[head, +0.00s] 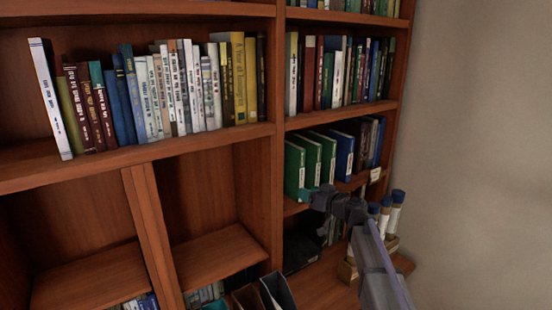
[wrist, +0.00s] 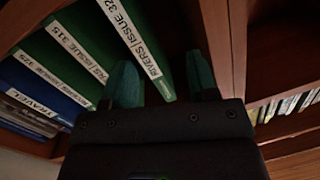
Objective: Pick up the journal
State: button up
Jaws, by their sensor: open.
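Green journals with white spine labels stand upright on a shelf in the right bay. In the head view the nearest green journal (head: 294,170) is at the left of the row, with more green ones beside it. In the wrist view a green journal (wrist: 152,28), labelled with "ISSUE" and a number starting 32, lies between the two fingers of my gripper (wrist: 162,68). The fingers are open, one on each side of its spine end, with a gap on the right. Contact cannot be told. My gripper (head: 325,197) is in front of the row in the head view.
A blue volume (head: 344,152) and darker books stand right of the green journals. A wooden upright (head: 271,190) is close on the left. Several capped tubes (head: 397,200) stand at the right, near my arm. Books fill the shelf above.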

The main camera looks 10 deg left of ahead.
aim_at(296, 175)
jog(key=w+a, duration=0.2)
jog(key=w, duration=0.1)
jog(key=w+a+n+t, duration=0.1)
jog(key=w+a, duration=0.1)
jog(key=w, duration=0.1)
jog(key=w+a+r+t, duration=0.1)
jog(key=w+a, duration=0.1)
jog(key=w, duration=0.2)
jog(key=shift+a, duration=0.1)
jog(key=shift+s+r, duration=0.15)
jog(key=shift+c, duration=0.3)
grip_shut()
